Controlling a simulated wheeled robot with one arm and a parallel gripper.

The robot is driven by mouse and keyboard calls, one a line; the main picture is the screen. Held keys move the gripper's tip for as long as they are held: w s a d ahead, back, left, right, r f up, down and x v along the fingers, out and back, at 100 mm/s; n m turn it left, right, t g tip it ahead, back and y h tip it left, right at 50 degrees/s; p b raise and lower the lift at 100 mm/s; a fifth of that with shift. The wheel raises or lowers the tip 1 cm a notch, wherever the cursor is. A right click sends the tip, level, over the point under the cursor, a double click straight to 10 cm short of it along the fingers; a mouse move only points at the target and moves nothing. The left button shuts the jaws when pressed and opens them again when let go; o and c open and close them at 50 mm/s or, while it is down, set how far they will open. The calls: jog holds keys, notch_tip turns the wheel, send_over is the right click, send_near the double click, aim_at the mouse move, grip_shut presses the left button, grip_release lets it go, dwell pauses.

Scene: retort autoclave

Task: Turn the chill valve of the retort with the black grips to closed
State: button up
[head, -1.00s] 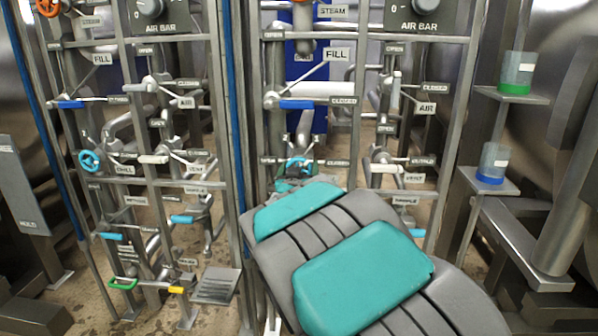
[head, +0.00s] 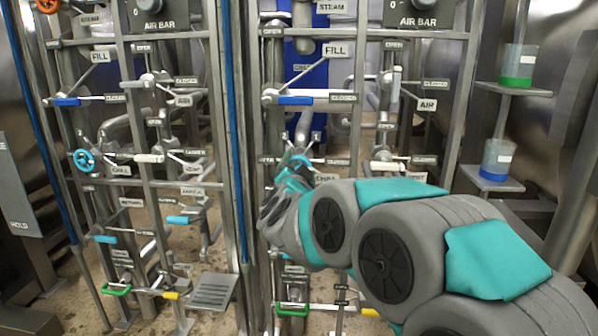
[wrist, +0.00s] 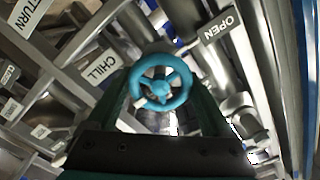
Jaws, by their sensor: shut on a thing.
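The chill valve is a blue spoked handwheel (wrist: 161,82) in the wrist view, with a CHILL label (wrist: 98,68) to its left and an OPEN label (wrist: 221,24) at upper right. In the head view its blue rim (head: 298,162) shows on the middle rack, partly hidden by my gripper (head: 290,184). In the wrist view my gripper (wrist: 162,100) has one dark finger on each side of the wheel and is shut on it. The exact finger contact is hard to see. I cannot make out black grips on this retort.
A second blue handwheel (head: 84,160) is on the left rack. A blue FILL lever (head: 296,100) sits above my gripper, and a white lever (head: 387,167) is to its right. Shelves with a green-based beaker (head: 517,66) and a blue-based beaker (head: 497,160) stand at right.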

jog(key=shift+m, duration=0.5)
jog(key=o, duration=1.1)
jog(key=shift+o, duration=0.2)
jog(key=shift+s, duration=0.1)
jog(key=s, duration=0.7)
jog(key=shift+s+a, duration=0.15)
jog(key=shift+s, duration=0.15)
